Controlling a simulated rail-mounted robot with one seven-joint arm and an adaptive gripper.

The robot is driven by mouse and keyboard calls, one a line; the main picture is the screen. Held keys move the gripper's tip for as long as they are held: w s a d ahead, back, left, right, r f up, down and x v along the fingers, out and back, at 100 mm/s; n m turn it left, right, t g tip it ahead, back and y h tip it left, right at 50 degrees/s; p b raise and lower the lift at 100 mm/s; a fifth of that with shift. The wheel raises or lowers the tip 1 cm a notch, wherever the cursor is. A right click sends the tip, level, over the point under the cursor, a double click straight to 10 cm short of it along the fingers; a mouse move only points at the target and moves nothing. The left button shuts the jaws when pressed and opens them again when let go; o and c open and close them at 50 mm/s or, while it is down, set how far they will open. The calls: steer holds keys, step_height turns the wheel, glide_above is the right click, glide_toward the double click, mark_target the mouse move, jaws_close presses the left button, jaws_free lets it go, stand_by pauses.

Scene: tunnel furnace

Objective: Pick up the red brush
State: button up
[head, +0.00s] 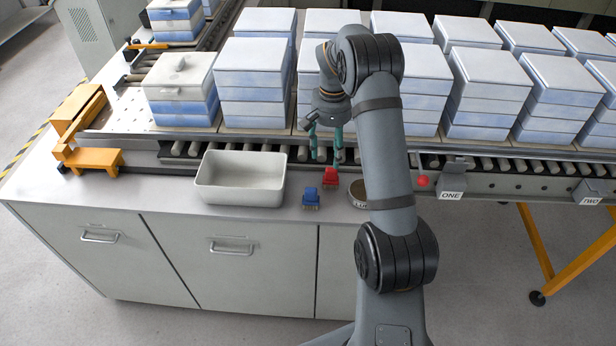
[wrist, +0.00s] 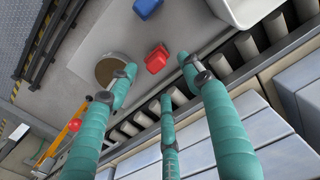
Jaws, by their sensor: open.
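The red brush (head: 330,176) lies on the grey counter near the roller conveyor, just right of and behind a blue brush (head: 311,198). In the wrist view the red brush (wrist: 156,59) is beyond the fingertips, near the middle, and the blue brush (wrist: 146,8) is at the top edge. My gripper (head: 326,150) has teal fingers and hangs above the counter's back edge, close to the red brush. In the wrist view my gripper (wrist: 158,85) has its fingers spread with nothing between them. The red brush is apart from the fingers.
A white bin (head: 240,180) stands left of the brushes. A round tin (head: 359,194) is to the right, partly behind my arm. Stacks of white and blue boxes (head: 254,82) stand on the conveyor behind. A red button (head: 423,181) is on the conveyor's side.

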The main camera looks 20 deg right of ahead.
mark_target(332, 169)
steer(key=shift+s+d+f, duration=0.1)
steer(key=shift+d+f, duration=0.1)
steer(key=shift+f, duration=0.4)
steer(key=shift+s+d+f, duration=0.1)
steer(key=shift+d+f, duration=0.05)
steer(key=shift+f, duration=0.4)
steer(key=shift+a+f+p, duration=0.2)
steer(key=shift+f+p, duration=0.4)
steer(key=f+p, duration=0.1)
steer(key=d+f, duration=0.1)
steer(key=f, duration=0.1)
steer(key=shift+f+p, duration=0.3)
steer(key=shift+p, duration=0.1)
steer(key=shift+a+f, duration=0.2)
steer(key=shift+f, duration=0.25)
jaws_close()
